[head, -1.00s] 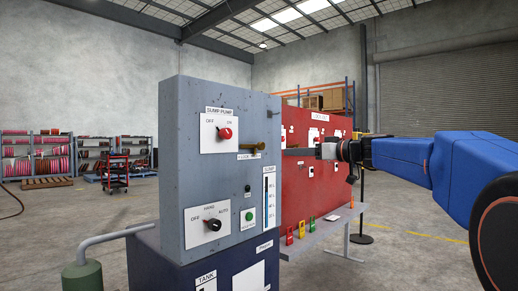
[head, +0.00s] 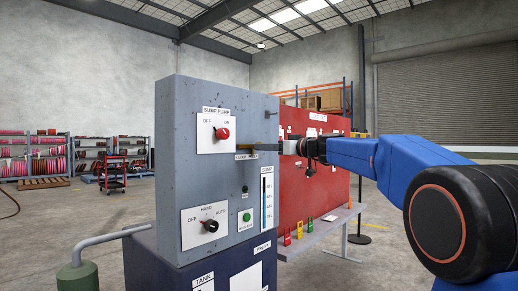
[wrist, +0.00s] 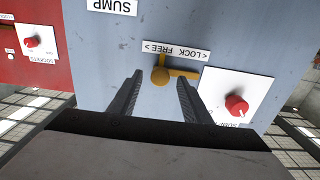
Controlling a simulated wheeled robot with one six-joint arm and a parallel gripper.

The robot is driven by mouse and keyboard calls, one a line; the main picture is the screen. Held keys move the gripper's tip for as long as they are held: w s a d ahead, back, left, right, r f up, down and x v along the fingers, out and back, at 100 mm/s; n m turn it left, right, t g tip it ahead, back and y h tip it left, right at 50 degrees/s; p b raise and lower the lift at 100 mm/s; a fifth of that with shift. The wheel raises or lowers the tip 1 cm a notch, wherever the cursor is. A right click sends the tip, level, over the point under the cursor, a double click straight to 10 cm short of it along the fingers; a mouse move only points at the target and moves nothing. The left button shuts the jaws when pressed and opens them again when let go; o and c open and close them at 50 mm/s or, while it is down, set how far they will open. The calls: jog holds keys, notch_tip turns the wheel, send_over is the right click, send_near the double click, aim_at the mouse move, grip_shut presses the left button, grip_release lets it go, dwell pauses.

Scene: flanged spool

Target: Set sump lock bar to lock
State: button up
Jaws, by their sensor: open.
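The sump lock bar (head: 247,141) is a brass-coloured bar on the front of the grey panel, above the small lock/free label (head: 246,156). In the wrist view, which is upside down, the bar (wrist: 185,74) runs right from its round knob (wrist: 160,77). The label (wrist: 176,50) lies just above it there. My gripper (head: 279,146) points at the bar from the right in the head view. In the wrist view my gripper (wrist: 160,80) is open, its two fingers on either side of the knob with gaps showing. The head view hides the knob behind the gripper.
A red sump pump knob (head: 223,133) is close to the bar; in the wrist view it (wrist: 236,106) is just right of one finger. Lower are a selector (head: 210,226) and green button (head: 246,217). A red board (head: 312,180) stands behind, above a bench with padlocks.

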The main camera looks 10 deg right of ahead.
jog(key=shift+x, duration=2.2)
